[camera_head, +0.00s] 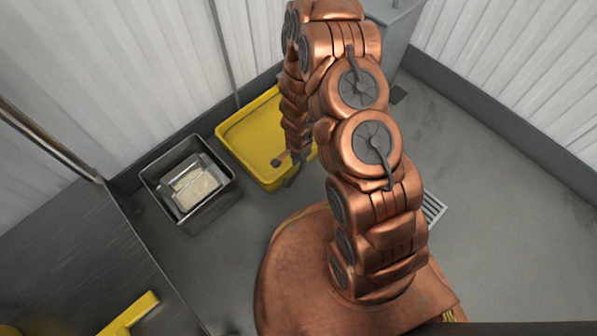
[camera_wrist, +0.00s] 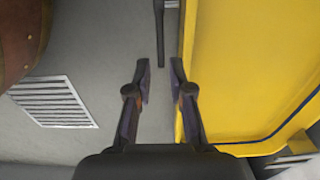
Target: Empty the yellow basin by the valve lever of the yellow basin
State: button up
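The yellow basin (camera_head: 237,137) stands on the floor left of my arm, which hides its right part in the head view. Its yellow side fills the right of the wrist view (camera_wrist: 245,65). A thin dark rod, apparently the valve lever (camera_wrist: 159,32), runs alongside the basin's edge from the top of the wrist view. My gripper (camera_wrist: 161,78) is open, with a gap between the fingers; I cannot tell whether either finger touches the rod. The lever is not clear in the head view, and the basin's contents cannot be told.
A grey bin (camera_head: 155,175) with a pale-filled metal container (camera_head: 203,191) stands left of the basin. A floor grate (camera_wrist: 55,100) lies left of my gripper in the wrist view. A steel surface (camera_head: 75,260) fills the lower left. Grey floor is clear on the right.

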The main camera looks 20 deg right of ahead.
aim_at(299, 174)
notch_tip(299, 174, down, 8)
jog(key=b, duration=0.3)
jog(key=shift+r+b, duration=0.2)
jog(key=shift+b, duration=0.1)
grip_shut()
